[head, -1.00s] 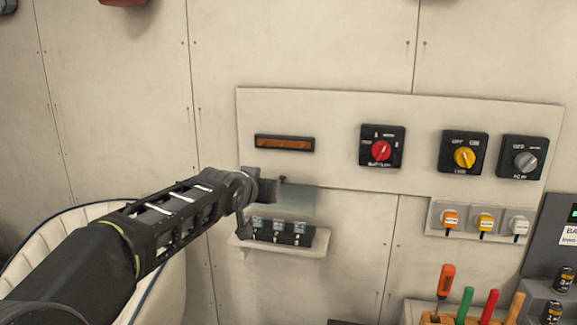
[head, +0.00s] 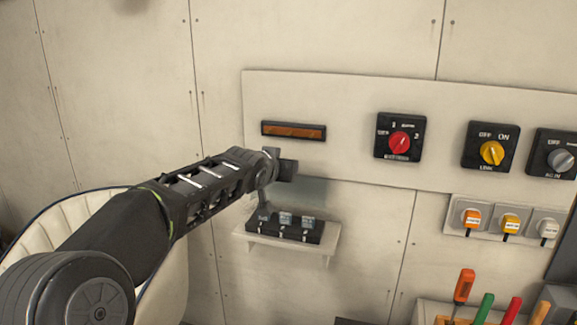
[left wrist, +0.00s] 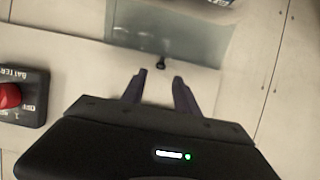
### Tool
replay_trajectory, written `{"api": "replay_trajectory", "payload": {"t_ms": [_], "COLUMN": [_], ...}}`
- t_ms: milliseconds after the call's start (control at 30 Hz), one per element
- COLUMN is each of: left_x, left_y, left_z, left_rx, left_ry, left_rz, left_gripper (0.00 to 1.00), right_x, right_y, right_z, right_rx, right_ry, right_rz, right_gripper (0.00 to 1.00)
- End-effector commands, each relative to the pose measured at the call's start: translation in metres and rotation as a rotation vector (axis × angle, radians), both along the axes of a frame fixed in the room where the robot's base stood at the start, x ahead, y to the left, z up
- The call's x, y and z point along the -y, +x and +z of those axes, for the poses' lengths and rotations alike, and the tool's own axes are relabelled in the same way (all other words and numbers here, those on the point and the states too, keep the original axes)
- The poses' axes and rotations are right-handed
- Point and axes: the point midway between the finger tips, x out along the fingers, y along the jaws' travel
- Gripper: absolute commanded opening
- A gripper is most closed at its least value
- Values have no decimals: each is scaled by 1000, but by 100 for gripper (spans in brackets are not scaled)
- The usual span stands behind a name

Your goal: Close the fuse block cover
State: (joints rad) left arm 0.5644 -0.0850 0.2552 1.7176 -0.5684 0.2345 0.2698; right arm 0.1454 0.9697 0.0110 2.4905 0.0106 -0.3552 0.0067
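The fuse block (head: 288,228) is a dark block with several fuses on a small white shelf. Its clear cover (head: 308,190) stands raised above it, flat near the wall. In the left wrist view the clear cover (left wrist: 165,38) has a small dark knob (left wrist: 161,63) at its edge. My left gripper (head: 288,170) is at the cover's upper left in the head view. In the left wrist view the left gripper (left wrist: 159,78) is open, with its fingertips just short of the knob and one on either side of it. My right gripper is not in view.
A white panel (head: 350,172) carries an amber strip (head: 293,131), a red rotary switch (head: 399,142), a yellow one (head: 491,152) and a grey one (head: 560,159). Tools stand in a holder at lower right. A cream seat (head: 165,275) lies behind my left arm.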

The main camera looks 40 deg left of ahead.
Motion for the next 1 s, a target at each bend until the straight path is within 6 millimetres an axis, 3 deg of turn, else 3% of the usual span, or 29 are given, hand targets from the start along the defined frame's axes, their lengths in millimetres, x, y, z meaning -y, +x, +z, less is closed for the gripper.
{"api": "replay_trajectory", "payload": {"t_ms": [300, 667, 1000], "left_x": [-14, -16, -16], "left_y": [40, 45, 44], "left_z": [-17, -19, -19], "left_rx": [0, 1, 0], "left_ry": [0, -1, 0], "left_rz": [-1, 0, 1], "left_gripper": [37, 37, 9], "right_x": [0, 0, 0], "right_y": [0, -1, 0], "right_z": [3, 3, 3], "right_rx": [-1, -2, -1], "right_ry": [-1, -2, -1], "right_rz": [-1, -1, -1], "right_gripper": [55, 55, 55]}}
